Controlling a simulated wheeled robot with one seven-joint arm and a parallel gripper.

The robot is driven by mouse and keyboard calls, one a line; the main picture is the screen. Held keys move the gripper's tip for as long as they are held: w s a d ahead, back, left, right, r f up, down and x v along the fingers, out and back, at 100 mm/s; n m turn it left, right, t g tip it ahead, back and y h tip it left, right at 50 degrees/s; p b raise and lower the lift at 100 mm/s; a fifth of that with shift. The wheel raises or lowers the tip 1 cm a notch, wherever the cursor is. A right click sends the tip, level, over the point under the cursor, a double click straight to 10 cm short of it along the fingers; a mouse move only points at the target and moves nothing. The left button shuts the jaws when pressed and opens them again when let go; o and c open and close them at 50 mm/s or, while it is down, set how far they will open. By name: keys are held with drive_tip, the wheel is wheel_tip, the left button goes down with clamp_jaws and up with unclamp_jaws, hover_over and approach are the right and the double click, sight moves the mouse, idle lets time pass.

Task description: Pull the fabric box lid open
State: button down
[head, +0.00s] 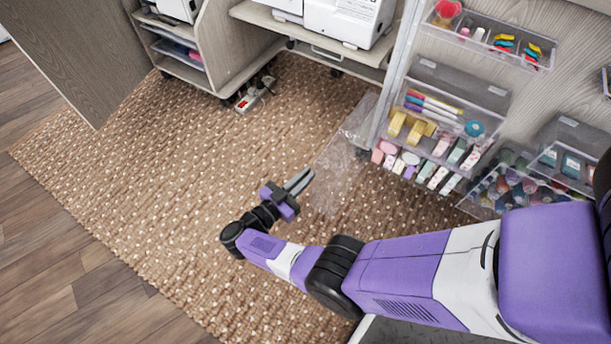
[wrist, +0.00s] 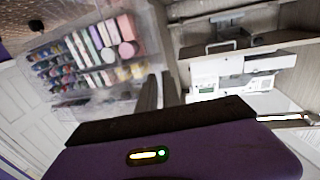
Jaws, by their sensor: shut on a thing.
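The fabric box (head: 430,160) is a clear box on the cabinet door, holding rolled fabrics in pink, white and green; they also show at upper left in the wrist view (wrist: 95,50). Its clear lid (head: 336,178) stands swung out from the box, reaching left over the rug. My gripper (head: 303,181) is at the lid's outer left edge, with its fingers shut on it. The exact grip is hard to make out because the lid is transparent. The fingers (wrist: 159,92) also show in the wrist view, close together.
Clear boxes with pens and tapes (head: 440,103) and thread spools (head: 510,185) hang beside and above. A white machine (head: 350,18) sits on a shelf at the back. A power strip (head: 246,102) lies on the rug. The woven rug (head: 150,190) left of my gripper is clear.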

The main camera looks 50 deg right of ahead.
drive_tip(key=c, duration=1.5)
unclamp_jaws()
drive_tip(key=shift+c, duration=0.2)
drive_tip(key=a, duration=0.7)
drive_tip(key=shift+w+a+b, duration=0.3)
drive_tip(key=shift+a+b, duration=0.05)
drive_tip(key=shift+b, duration=0.05)
drive_tip(key=shift+f, duration=0.1)
